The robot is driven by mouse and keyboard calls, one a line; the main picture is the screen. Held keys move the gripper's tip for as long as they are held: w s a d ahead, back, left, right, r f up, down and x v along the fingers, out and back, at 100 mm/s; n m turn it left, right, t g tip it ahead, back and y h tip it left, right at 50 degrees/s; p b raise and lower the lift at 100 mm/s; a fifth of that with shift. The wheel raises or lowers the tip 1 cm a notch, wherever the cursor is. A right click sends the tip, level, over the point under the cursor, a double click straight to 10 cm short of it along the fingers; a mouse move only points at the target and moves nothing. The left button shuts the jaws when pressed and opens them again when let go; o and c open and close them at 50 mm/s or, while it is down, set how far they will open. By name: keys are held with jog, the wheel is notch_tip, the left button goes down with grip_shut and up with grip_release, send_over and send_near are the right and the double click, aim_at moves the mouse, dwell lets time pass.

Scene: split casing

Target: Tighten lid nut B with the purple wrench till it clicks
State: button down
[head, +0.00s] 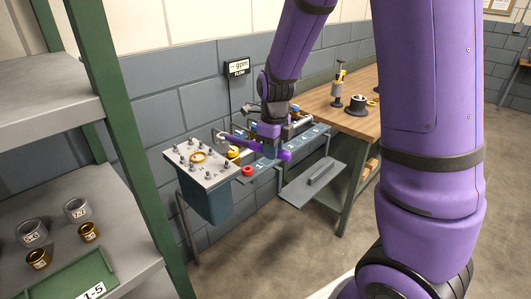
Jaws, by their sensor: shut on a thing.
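The split casing is a blue-grey tank with a light grey lid (188,157) at the left end of the bench. Several small bolts or nuts stand around the lid's edge, with a brass ring in the middle. My gripper (270,147) is right of the lid, pointing down, and is shut on the purple wrench (284,155). The wrench lies roughly level. Its far end reaches left toward the lid's right side; I cannot tell whether it touches a nut.
A red ring (247,170) lies just right of the lid. A grey panel (311,184) juts out low in front. A wooden workbench (338,119) holds a black and yellow tool (338,88). A green-framed shelf (100,190) with metal cups stands close at left.

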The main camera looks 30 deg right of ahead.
jog(key=shift+w+d+f+n, duration=0.75)
jog(key=shift+d+f+n, duration=0.05)
jog(key=shift+d, duration=0.15)
jog(key=shift+w+d+f+n, duration=0.75)
jog(key=shift+d+n, duration=0.05)
jog(key=shift+d, duration=0.1)
jog(key=shift+s+d, duration=0.1)
jog(key=shift+d, duration=0.05)
jog(key=shift+f, duration=1.6)
